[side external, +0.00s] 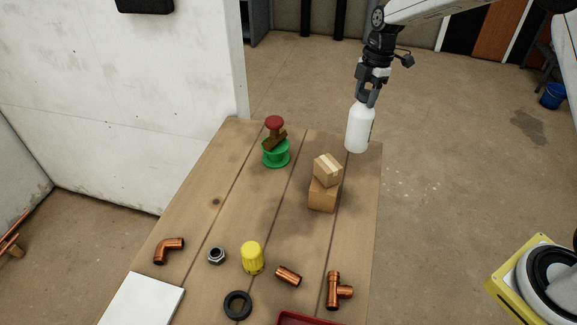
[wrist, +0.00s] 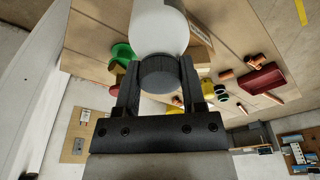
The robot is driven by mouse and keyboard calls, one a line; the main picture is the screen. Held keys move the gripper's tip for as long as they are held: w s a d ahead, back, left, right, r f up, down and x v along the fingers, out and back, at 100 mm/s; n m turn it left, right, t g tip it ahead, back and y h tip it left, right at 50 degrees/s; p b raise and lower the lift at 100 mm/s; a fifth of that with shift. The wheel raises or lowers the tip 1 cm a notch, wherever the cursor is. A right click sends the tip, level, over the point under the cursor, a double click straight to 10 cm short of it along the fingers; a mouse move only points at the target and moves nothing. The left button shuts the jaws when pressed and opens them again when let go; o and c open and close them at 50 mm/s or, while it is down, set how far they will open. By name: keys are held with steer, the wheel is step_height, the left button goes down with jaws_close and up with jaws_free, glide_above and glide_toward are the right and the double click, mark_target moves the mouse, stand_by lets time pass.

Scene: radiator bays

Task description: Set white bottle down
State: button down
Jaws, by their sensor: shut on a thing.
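A white bottle (side external: 359,128) with a dark cap hangs upright from my gripper (side external: 367,97) at the far right corner of the wooden table (side external: 225,190). My gripper is shut on the bottle's dark cap. In the wrist view the white bottle (wrist: 159,28) and its cap (wrist: 160,72) sit between the two fingers of my gripper (wrist: 158,85). I cannot tell for sure whether the bottle's base touches the table.
Two stacked cardboard boxes (side external: 323,196) stand left of and nearer than the bottle. A green spool (side external: 276,155) with brown and red pieces on top stands further left. Copper fittings, a yellow cap (side external: 252,257) and a black ring (side external: 237,305) lie nearer. Bare table lies between spool and bottle.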

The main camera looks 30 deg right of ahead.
mark_target(356, 111)
steer(key=shift+w+f, duration=1.05)
steer(key=shift+f, duration=0.1)
steer(key=shift+w+f, duration=0.3)
steer(key=shift+f, duration=1.65)
steer(key=shift+c, duration=0.9)
jaws_free()
steer(key=shift+s+f, duration=0.1)
steer(key=shift+r, duration=0.2)
step_height(356, 111, up, 12)
steer(key=d, duration=0.2)
